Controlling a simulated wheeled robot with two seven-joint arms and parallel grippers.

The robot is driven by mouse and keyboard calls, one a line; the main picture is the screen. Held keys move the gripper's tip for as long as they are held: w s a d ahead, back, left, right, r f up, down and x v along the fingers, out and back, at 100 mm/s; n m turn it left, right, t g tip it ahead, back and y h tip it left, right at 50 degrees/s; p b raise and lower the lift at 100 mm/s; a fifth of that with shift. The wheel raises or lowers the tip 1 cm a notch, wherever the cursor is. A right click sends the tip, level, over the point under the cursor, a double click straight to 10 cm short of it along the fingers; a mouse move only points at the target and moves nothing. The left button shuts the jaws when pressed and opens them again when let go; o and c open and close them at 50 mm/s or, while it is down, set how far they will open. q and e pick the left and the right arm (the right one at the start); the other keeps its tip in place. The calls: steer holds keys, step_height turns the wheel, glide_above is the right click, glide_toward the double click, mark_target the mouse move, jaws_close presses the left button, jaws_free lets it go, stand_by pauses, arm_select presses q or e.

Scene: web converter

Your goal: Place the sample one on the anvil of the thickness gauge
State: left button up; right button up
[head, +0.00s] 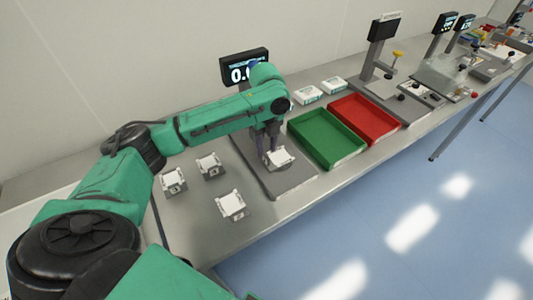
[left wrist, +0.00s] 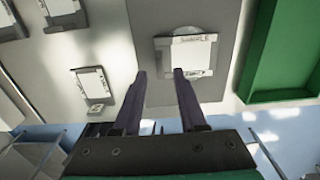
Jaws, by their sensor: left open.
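A white square sample in a light frame (head: 280,157) sits on the grey base plate of the thickness gauge (head: 291,182). The same sample shows in the left wrist view (left wrist: 186,55), with small printing along its far edge that I cannot read surely. A pale round disc shows partly from under it. My left gripper (head: 269,151) is open, fingers pointing down at the sample. In the left wrist view its fingertips (left wrist: 160,73) are apart near the sample's near-left side; contact is unclear. The gauge display (head: 244,67) stands behind, its reading partly hidden by my arm.
Three other framed samples stand left of the gauge: one at front (head: 232,205), one at left (head: 173,181), one behind (head: 209,166). A green tray (head: 327,138) and a red tray (head: 364,119) lie to the right. White boxes (head: 306,95) are behind. The bench's front edge is close.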

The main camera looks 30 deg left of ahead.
arm_select(q)
step_height(320, 180, up, 9)
steer(key=b, duration=0.1)
steer(key=shift+r, duration=0.2)
steer(key=shift+d+f, duration=0.1)
steer(key=shift+f, duration=0.05)
